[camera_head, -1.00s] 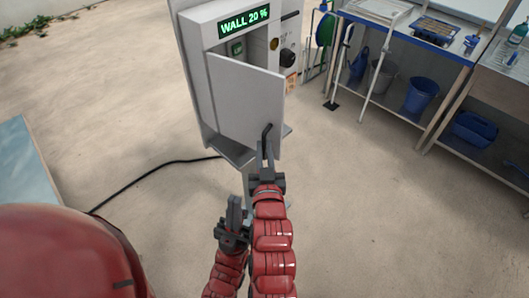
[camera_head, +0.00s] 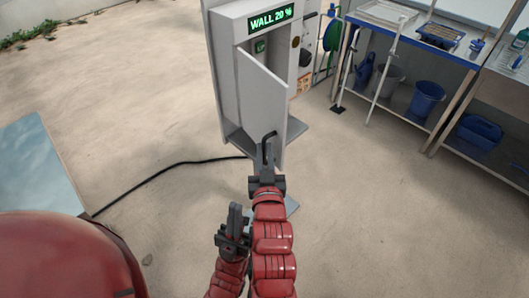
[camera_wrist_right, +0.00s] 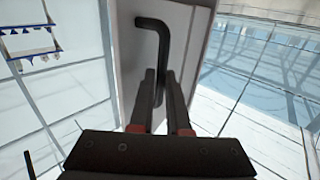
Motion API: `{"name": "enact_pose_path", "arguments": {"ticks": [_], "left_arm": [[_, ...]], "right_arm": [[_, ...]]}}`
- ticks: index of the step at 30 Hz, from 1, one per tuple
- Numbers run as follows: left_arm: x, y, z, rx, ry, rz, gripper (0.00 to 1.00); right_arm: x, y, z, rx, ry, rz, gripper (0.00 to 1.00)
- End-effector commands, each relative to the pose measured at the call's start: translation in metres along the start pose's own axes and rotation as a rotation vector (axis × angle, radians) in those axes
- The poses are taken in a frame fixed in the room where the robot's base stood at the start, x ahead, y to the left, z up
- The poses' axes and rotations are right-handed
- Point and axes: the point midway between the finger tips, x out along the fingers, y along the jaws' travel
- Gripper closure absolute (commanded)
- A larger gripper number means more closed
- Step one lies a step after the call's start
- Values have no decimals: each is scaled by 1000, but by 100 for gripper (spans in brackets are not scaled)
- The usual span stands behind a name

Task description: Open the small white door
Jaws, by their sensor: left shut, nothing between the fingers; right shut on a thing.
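The small white door (camera_head: 262,108) hangs from a white cabinet (camera_head: 228,80) and stands swung out, partly open, with the recess behind it showing. Its dark bent handle (camera_head: 268,141) is near the door's lower free edge. My right gripper (camera_head: 267,164) is shut on the handle. In the right wrist view the dark handle (camera_wrist_right: 155,45) runs down between the fingers (camera_wrist_right: 161,95), against the white door face (camera_wrist_right: 180,40). My left gripper (camera_head: 234,216) is shut and empty, lower and to the left, apart from the door.
A green display (camera_head: 270,20) reading WALL 20 % tops the cabinet. A black cable (camera_head: 165,170) runs over the floor to the left. A workbench with blue buckets (camera_head: 426,98) stands at right. A pale blue panel (camera_head: 40,170) is at left.

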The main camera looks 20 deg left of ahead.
Motion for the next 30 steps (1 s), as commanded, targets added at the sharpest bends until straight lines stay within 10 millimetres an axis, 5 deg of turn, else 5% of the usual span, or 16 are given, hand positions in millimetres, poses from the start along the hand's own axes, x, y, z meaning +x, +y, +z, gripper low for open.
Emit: {"name": "enact_pose_path", "arguments": {"ticks": [5, 6, 10, 22, 30], "left_arm": [[0, 0, 0, 0, 0, 0, 100], [0, 0, 0, 0, 0, 0, 100], [0, 0, 0, 0, 0, 0, 100], [-2, 0, 0, 0, 0, 0, 100], [-12, 0, 2, 0, 0, 0, 100]], "right_arm": [[0, -1, 1, 0, -2, -2, 100], [0, -1, 1, 0, -2, -2, 78], [0, -1, 1, 0, -2, -2, 55], [-4, -1, 2, 0, -2, -2, 55], [-48, -3, 3, 2, -1, -6, 55]]}}
